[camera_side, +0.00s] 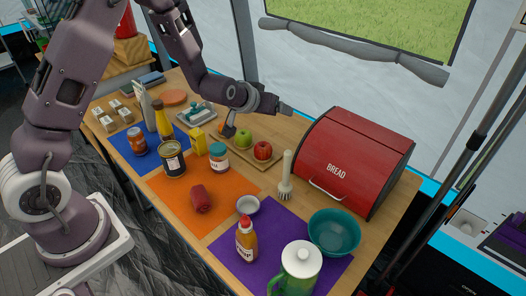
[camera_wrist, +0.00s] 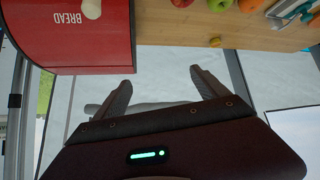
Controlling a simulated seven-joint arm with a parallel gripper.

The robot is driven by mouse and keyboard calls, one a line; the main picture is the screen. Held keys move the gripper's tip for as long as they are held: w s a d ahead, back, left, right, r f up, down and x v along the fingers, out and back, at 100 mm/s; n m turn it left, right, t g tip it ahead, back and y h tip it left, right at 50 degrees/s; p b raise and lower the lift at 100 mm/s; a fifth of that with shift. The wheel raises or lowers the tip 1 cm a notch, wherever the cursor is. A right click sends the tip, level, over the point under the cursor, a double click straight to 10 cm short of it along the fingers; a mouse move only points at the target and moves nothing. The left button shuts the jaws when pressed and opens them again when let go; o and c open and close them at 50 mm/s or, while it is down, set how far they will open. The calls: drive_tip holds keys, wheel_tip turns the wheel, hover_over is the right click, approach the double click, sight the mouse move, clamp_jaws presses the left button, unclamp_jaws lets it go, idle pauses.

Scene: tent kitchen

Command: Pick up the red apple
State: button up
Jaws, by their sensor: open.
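The red apple (camera_side: 262,150) sits on a small wooden tray (camera_side: 262,164), to the right of a green apple (camera_side: 243,138), in the side view. My gripper (camera_side: 284,108) is above and behind the tray, near the tent wall, apart from the apples. In the wrist view, my gripper (camera_wrist: 161,78) has its two fingers spread with nothing between them. The green apple (camera_wrist: 221,5) shows at the top edge there.
A red bread bin (camera_side: 345,163) stands right of the tray, with an upright brush (camera_side: 286,178) in front. Jars, a yellow box (camera_side: 198,141) and a blue-green tool (camera_side: 196,112) lie to the left. A teal bowl (camera_side: 334,232) is at front right.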

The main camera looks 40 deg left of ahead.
drive_tip(key=t+y, duration=0.1)
drive_tip(key=y, duration=0.1)
hover_over(260, 152)
drive_tip(key=s+d, duration=0.2)
drive_tip(key=d, duration=0.1)
wheel_tip(260, 152, down, 13)
drive_tip(key=shift+t+y, duration=0.5)
drive_tip(key=shift+t, duration=0.1)
drive_tip(key=s+f, duration=0.1)
drive_tip(key=f, duration=0.1)
drive_tip(key=a+f, duration=0.1)
drive_tip(key=f, duration=0.1)
drive_tip(key=s+f, duration=0.1)
drive_tip(key=f, duration=0.1)
drive_tip(key=shift+s+a+f, duration=0.25)
drive_tip(key=shift+s+f, duration=0.1)
drive_tip(key=shift+f, duration=0.05)
drive_tip(key=shift+w+a+f, duration=0.15)
drive_tip(key=shift+w+f, duration=0.05)
drive_tip(key=shift+f, duration=0.05)
drive_tip(key=x, duration=0.6)
drive_tip(key=shift+w+d+f, duration=0.1)
drive_tip(key=shift+w+d, duration=0.1)
drive_tip(key=shift+w, duration=0.05)
drive_tip(key=c, duration=1.6)
